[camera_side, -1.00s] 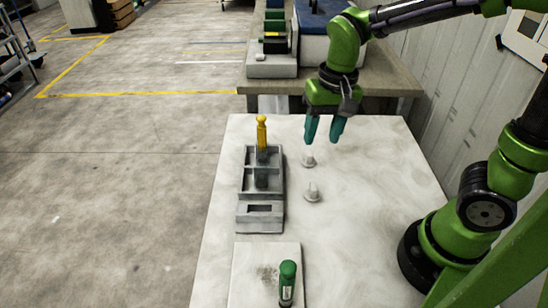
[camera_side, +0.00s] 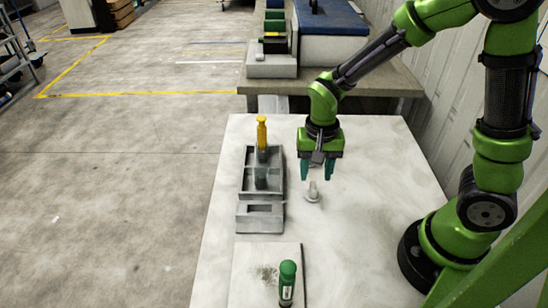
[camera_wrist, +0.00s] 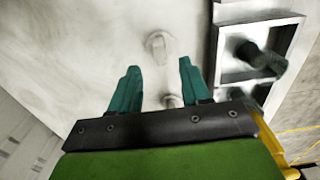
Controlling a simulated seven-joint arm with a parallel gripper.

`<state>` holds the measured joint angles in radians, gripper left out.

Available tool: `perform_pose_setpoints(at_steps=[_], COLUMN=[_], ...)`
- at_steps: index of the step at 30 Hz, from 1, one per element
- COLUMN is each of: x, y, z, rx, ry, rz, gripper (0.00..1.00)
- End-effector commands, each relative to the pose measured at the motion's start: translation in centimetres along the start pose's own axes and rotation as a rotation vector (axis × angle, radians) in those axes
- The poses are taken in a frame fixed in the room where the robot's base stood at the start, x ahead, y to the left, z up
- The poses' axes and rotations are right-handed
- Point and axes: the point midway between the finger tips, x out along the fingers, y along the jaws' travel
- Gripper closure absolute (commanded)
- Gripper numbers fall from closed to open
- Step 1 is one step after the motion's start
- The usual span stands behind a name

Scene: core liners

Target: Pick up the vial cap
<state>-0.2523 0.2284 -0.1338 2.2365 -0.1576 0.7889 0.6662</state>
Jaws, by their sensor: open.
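A small light grey cap-like piece with a knob (camera_side: 313,191) stands on the pale table. It also shows in the wrist view (camera_wrist: 158,47), a little beyond the fingertips and roughly centred between them. A second similar piece (camera_wrist: 172,101) shows between the finger bases in the wrist view; the gripper hides it in the side view. My gripper (camera_side: 317,177) points down with its two teal fingers spread and nothing between the tips. The fingertips appear just above and behind the nearer piece, apart from it. The gripper also fills the lower wrist view (camera_wrist: 159,67).
The table right of the pieces is clear.

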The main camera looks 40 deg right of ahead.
Motion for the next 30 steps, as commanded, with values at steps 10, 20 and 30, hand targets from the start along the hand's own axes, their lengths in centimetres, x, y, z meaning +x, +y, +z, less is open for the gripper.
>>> perform_pose_setpoints(at_steps=[10, 20, 30], x=[4.6, 5.0, 5.0], y=[-0.1, -0.2, -0.2], z=[0.6, 0.6, 0.6], rx=[0.0, -0.001, -0.001], ry=[-0.003, 0.0, -0.001], rz=[0.003, 0.0, 0.001], gripper=[0.53, 0.59, 1.0])
